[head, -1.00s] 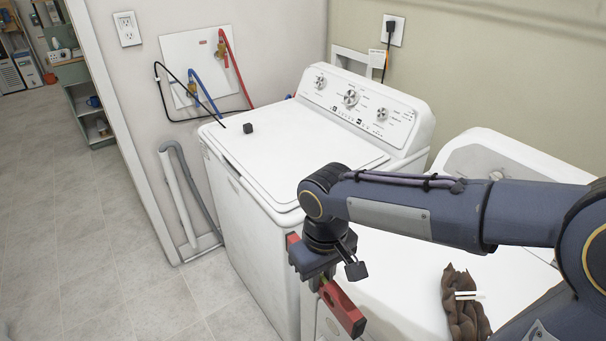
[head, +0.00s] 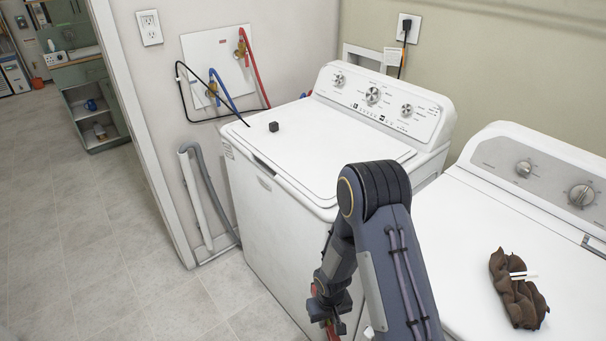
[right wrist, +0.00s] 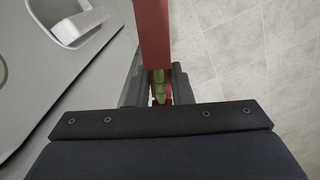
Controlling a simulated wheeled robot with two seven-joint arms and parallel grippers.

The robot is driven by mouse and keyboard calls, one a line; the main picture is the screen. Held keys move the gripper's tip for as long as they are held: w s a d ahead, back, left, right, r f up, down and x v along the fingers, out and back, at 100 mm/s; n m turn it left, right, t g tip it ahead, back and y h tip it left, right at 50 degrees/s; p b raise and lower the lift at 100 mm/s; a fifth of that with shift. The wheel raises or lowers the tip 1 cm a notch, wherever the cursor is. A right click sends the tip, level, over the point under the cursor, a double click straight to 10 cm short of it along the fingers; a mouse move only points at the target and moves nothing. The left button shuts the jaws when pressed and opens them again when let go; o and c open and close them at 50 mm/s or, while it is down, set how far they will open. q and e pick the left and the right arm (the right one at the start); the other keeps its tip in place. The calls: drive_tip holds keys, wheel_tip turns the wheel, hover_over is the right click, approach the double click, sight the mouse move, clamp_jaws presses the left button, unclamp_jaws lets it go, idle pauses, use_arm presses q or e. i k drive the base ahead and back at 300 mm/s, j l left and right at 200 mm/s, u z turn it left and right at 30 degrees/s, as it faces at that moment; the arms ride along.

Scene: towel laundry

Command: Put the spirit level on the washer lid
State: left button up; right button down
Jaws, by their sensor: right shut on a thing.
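The spirit level is red; a small part of it (head: 332,331) shows at the bottom of the head view. In the right wrist view the red level (right wrist: 152,35) runs up from between the jaws, with a green vial near them. My right gripper (head: 330,309) is shut on it, low in front of the washer and below the lid's height. The white washer lid (head: 320,150) is closed, with a small black cube (head: 273,127) on its far left part. My left gripper is not in view.
A white dryer (head: 465,235) stands to the right with a brown cloth (head: 518,290) and white sticks on top. Hoses (head: 221,90) run behind the washer's left side. Open tiled floor (head: 110,240) lies to the left.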

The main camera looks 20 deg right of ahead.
sight(316, 138)
drive_tip(key=i+j, duration=1.65)
drive_tip(key=i+j+z, duration=0.15)
drive_tip(key=z, duration=0.25)
drive_tip(key=i+j+z, duration=0.15)
drive_tip(key=z, duration=0.2)
drive_tip(key=i+j+z, duration=0.1)
drive_tip(key=j+z, duration=0.15)
drive_tip(key=z, duration=0.15)
drive_tip(key=i+j+z, duration=0.1)
drive_tip(key=j+z, duration=0.15)
drive_tip(key=z, duration=0.15)
